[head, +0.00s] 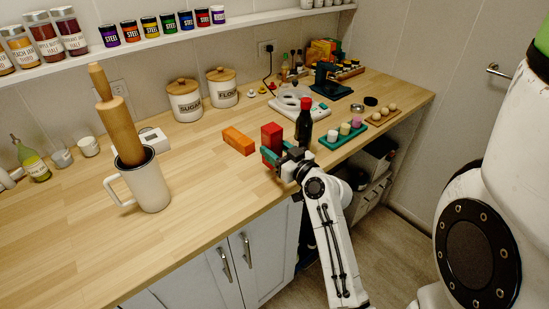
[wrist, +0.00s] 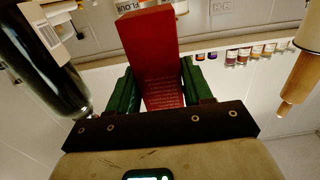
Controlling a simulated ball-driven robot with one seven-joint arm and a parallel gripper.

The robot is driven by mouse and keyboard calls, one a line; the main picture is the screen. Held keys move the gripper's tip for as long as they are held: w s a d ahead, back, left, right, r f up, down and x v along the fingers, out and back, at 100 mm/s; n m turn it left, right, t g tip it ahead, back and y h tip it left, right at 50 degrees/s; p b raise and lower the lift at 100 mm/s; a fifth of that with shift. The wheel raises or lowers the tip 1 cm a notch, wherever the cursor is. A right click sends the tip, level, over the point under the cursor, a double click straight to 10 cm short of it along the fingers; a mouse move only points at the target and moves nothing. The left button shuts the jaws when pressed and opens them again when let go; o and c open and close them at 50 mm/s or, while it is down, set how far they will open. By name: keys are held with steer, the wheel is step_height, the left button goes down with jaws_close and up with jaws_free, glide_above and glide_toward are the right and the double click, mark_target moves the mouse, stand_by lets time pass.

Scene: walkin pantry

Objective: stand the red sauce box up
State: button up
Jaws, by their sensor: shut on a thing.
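The red sauce box (head: 271,137) is between the green fingers of my gripper (head: 277,151), near the front edge of the wooden counter. In the head view its long side looks about upright. The wrist view, which is upside down, shows the red box (wrist: 150,50) with small print, between the two fingers of my gripper (wrist: 157,88). My gripper is shut on the box. The fingers and wrist hide its lower part in the head view, so I cannot tell whether it touches the counter.
A dark bottle with a red cap (head: 303,124) stands close to the right of the box. An orange box (head: 238,141) lies to the left. A green tray with small jars (head: 341,137) is farther right. A white mug (head: 150,187) holds a rolling pin (head: 120,125). The counter between is clear.

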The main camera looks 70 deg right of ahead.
steer(key=shift+w+d+f, duration=0.15)
steer(key=shift+f, duration=0.05)
steer(key=shift+w+f, duration=0.1)
steer(key=shift+f, duration=1.6)
steer(key=shift+f+b, duration=0.2)
steer(key=shift+b, duration=0.15)
steer(key=o, duration=1.1)
steer(key=shift+o, duration=0.2)
